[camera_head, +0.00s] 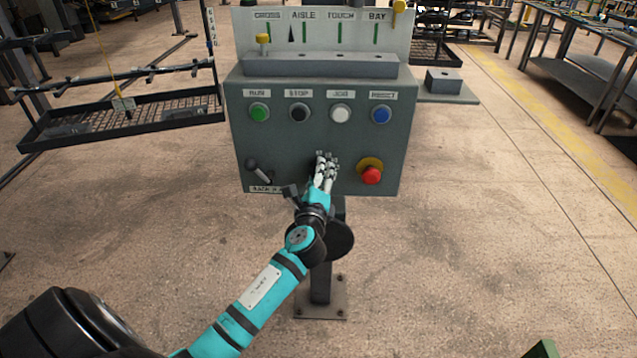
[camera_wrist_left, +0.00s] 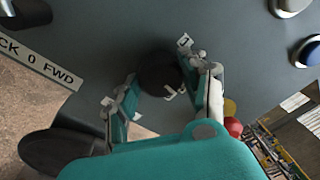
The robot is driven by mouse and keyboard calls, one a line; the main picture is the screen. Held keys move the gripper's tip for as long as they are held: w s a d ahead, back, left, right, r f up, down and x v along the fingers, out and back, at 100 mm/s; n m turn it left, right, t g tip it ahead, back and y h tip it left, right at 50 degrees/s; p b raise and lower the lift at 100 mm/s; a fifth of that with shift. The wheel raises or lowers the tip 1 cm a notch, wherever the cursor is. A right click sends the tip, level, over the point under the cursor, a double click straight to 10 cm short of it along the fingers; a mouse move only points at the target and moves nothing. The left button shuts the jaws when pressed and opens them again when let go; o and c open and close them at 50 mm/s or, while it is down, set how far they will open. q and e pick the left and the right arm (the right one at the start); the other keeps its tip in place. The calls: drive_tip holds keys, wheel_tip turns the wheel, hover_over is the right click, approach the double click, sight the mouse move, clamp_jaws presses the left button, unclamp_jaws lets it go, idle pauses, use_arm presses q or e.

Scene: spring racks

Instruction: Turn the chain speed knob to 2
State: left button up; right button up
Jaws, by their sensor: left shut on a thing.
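The chain speed knob (camera_wrist_left: 158,72) is a dark round knob on the lower front of the grey control panel (camera_head: 300,135). In the wrist view it sits between the two fingers of my left gripper (camera_wrist_left: 168,82), which is shut on it. In the head view my left gripper (camera_head: 326,157) reaches the panel's lower middle and covers most of the knob. Small white marks lie around the knob. One mark (camera_wrist_left: 184,41) shows beside the far finger, but I cannot read it surely. The knob's pointer setting cannot be told. My right gripper is not in view.
A lever (camera_head: 259,172) over a BACK 0 FWD label is left of the gripper. A red emergency button (camera_head: 371,175) is close on the right. Green, black, white and blue buttons (camera_head: 381,114) line the panel above. A black rack (camera_head: 120,115) stands left.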

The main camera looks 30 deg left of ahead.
use_arm(q)
drive_tip(key=n+b, duration=0.4)
drive_tip(key=n, duration=0.2)
drive_tip(key=n+y+b, duration=0.1)
drive_tip(key=n+b, duration=0.3)
drive_tip(key=n, duration=0.3)
drive_tip(key=shift+d+f, duration=0.1)
drive_tip(key=shift+f, duration=0.1)
drive_tip(key=shift+n+y, duration=0.3)
drive_tip(key=shift+n, duration=0.1)
drive_tip(key=o, duration=1.2)
drive_tip(key=shift+r, duration=0.1)
